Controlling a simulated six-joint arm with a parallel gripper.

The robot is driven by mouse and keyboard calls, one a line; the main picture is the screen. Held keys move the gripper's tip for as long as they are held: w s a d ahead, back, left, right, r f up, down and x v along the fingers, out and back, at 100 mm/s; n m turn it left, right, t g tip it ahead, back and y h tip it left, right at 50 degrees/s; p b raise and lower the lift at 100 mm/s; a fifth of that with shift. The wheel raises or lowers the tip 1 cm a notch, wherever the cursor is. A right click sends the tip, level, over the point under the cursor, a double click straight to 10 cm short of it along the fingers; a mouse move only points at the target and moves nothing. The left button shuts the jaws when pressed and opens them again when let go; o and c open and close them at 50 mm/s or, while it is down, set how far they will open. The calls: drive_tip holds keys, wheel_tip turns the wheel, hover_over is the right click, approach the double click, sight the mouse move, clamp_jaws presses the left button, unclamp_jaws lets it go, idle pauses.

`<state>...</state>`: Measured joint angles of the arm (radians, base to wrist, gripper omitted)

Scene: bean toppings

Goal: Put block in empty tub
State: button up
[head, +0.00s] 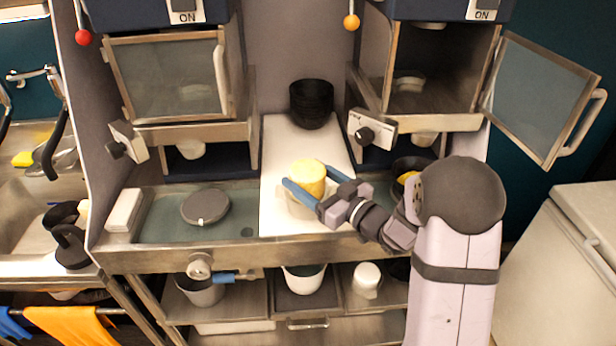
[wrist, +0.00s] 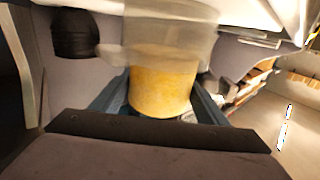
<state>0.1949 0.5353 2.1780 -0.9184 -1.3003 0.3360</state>
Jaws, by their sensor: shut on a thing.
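A yellow, rounded block (head: 308,173) is held between the blue fingers of my gripper (head: 303,190), over the white board in the middle of the counter. The gripper reaches in from the right and is shut on the block. The block also shows large in the wrist view (wrist: 161,88). A clear tub (wrist: 170,30) shows at the block's lower end; the wrist picture looks upside down. The tub's wall overlaps the block there, and I cannot tell whether the block's end is inside the rim. In the head view, the fingers and block mostly hide the tub.
Black stacked bowls (head: 311,103) stand at the back of the white board (head: 283,140). A grey round lid (head: 206,207) lies on the left counter. An open glass door (head: 541,97) juts out at the upper right. A dark bowl (head: 410,165) with yellow contents stands behind my arm.

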sight(321, 185)
idle(0.4)
drive_tip(key=o, duration=1.5)
drive_tip(key=shift+f, duration=0.1)
drive_tip(key=shift+s+d, duration=0.15)
drive_tip(key=shift+b+v, duration=1.25)
drive_tip(key=shift+v, duration=2.25)
